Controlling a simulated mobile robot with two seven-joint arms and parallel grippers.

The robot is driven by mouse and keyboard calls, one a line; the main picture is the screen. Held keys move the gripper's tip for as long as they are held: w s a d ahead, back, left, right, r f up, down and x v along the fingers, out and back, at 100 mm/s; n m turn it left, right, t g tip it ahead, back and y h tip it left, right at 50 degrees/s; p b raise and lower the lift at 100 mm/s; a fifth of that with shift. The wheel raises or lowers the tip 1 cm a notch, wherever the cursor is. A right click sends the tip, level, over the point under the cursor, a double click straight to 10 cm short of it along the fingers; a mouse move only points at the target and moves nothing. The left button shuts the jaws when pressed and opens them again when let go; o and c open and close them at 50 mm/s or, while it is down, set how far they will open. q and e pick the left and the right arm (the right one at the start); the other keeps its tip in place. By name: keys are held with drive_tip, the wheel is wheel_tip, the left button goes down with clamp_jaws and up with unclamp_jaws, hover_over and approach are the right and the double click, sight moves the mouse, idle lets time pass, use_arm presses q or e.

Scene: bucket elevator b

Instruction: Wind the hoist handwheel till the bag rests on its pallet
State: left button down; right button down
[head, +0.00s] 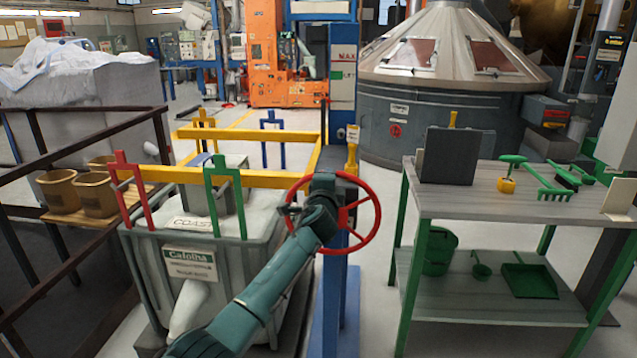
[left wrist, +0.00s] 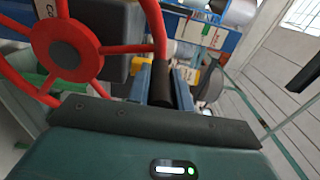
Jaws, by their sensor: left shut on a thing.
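The red handwheel (head: 378,212) stands on a blue post at the middle of the head view. In the left wrist view the handwheel (left wrist: 92,60) fills the upper left, with a dark handle (left wrist: 162,84) on its rim. My left gripper (head: 289,208) is at the wheel's left side, shut on that handle. The big pale bag (head: 190,268) hangs below a yellow frame (head: 250,133), left of my arm, its loops near red, green, blue and yellow hooks. Its underside and any pallet are mostly hidden, so I cannot tell whether they touch. My right gripper is not in view.
A grey workbench (head: 470,204) with green tools stands at the right, with green containers on its lower shelf. Dark railings (head: 75,112) and brown buckets (head: 58,190) are at the left. A metal silo (head: 445,112) stands behind. Some floor is clear between post and bench.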

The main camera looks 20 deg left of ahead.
use_arm(q)
drive_tip(key=shift+w+d+r+m, duration=0.1)
drive_tip(key=shift+d+r+m, duration=0.3)
drive_tip(key=shift+d, duration=0.15)
drive_tip(key=c, duration=1.4)
unclamp_jaws()
drive_tip(key=shift+w+d+f, duration=0.1)
drive_tip(key=shift+d+f, duration=0.05)
drive_tip(key=shift+o, duration=0.7)
drive_tip(key=shift+f, duration=0.1)
drive_tip(key=shift+a+f, duration=0.1)
drive_tip(key=shift+a, duration=0.1)
drive_tip(key=shift+s, duration=0.2)
drive_tip(key=v, duration=1.3)
